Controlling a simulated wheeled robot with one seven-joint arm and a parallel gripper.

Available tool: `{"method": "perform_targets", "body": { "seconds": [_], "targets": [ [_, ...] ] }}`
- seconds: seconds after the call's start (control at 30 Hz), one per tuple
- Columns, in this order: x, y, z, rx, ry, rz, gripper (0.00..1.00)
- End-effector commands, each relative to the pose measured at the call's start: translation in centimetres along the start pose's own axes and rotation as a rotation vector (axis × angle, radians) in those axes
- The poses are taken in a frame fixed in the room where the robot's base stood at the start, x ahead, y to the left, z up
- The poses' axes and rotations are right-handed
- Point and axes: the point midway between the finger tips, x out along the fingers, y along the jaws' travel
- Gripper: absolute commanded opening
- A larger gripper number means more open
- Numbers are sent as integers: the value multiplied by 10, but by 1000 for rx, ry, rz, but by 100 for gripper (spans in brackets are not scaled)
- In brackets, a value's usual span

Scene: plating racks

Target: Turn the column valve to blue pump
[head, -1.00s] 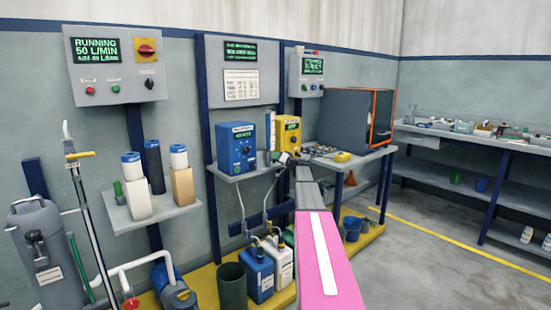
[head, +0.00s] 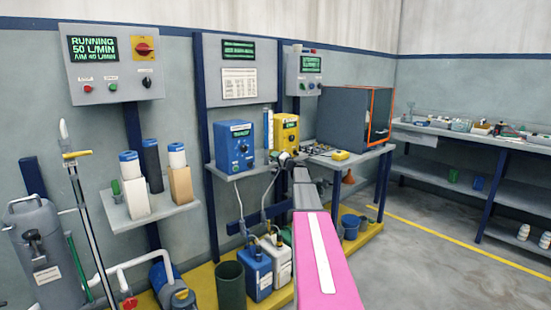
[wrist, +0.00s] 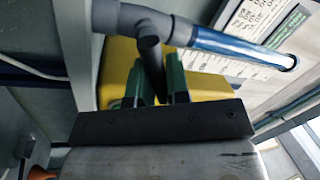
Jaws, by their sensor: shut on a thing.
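The blue pump (head: 235,148) stands on the wall shelf, with the yellow pump (head: 286,133) to its right. The clear column (head: 267,128) stands upright between them. In the wrist view the column (wrist: 235,45) shows as a clear blue-tinted tube joined to a grey pipe fitting (wrist: 140,20). A dark valve handle (wrist: 151,56) sticks out from this fitting. My gripper (wrist: 155,80) has its green fingers on either side of the handle and is shut on it. In the head view my gripper (head: 284,159) is small and dark at the shelf's front edge, and the handle cannot be made out.
Blue and white jugs (head: 257,272) with hoses stand on the yellow floor strip below the shelf, beside a dark green bin (head: 230,284). A bench with a grey cabinet (head: 345,115) stands to the right. The floor farther right is clear.

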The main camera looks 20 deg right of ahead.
Motion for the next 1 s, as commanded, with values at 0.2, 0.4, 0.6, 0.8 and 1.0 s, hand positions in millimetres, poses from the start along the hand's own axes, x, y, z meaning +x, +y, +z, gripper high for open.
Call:
{"method": "perform_targets", "body": {
  "seconds": [0.2,0.4,0.6,0.8,1.0],
  "targets": [
    [-1,0,0,4,1,-1,19],
    [0,0,0,2,1,0,41],
    [-2,0,0,0,1,0,41],
    [-17,0,0,0,1,1,41],
    [-49,-1,2,1,1,1,41]
  ]
}}
